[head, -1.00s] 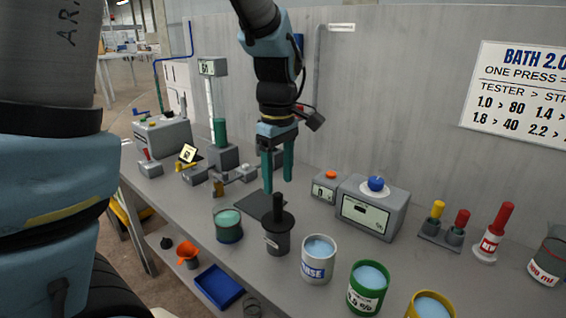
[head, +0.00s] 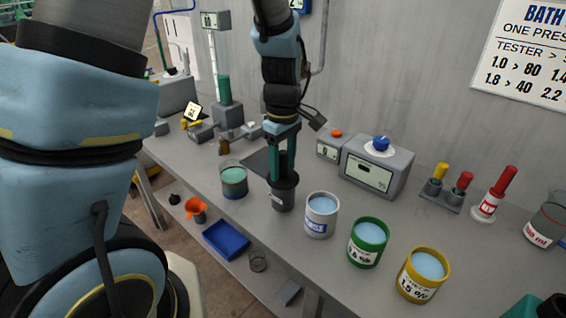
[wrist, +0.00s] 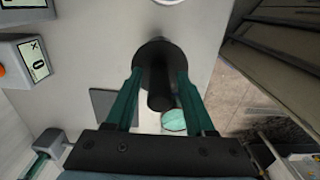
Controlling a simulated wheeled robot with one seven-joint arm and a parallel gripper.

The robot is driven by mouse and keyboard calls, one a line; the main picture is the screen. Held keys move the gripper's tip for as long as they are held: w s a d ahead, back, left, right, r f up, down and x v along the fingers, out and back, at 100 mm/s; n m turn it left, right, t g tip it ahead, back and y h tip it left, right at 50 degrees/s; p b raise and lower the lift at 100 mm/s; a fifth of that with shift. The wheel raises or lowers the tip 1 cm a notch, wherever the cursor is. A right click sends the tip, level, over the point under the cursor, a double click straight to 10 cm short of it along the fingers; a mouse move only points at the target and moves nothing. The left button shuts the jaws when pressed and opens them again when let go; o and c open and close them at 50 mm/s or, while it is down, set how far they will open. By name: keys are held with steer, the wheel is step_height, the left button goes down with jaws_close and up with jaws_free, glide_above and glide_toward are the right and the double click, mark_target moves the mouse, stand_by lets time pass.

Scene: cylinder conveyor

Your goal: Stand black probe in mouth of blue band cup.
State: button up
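The black probe (head: 285,160) stands upright in a dark grey holder (head: 281,198), with a wide black disc at the holder's top. My gripper (head: 283,178) points down over it, its teal fingers on either side of the probe's handle. In the wrist view the black handle (wrist: 160,95) lies between the two fingers (wrist: 160,72), which are apart with a gap on each side. The blue band cup (head: 321,217) is white with a blue label and pale blue liquid, just right of the holder. A white rim at the wrist view's top edge is probably this cup.
A glass beaker of green liquid (head: 233,181) stands left of the holder. A green cup (head: 368,244) and a yellow cup (head: 421,276) stand to the right. A grey meter with a blue button (head: 375,166) is behind.

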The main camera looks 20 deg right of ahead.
jaws_close()
stand_by(0.8)
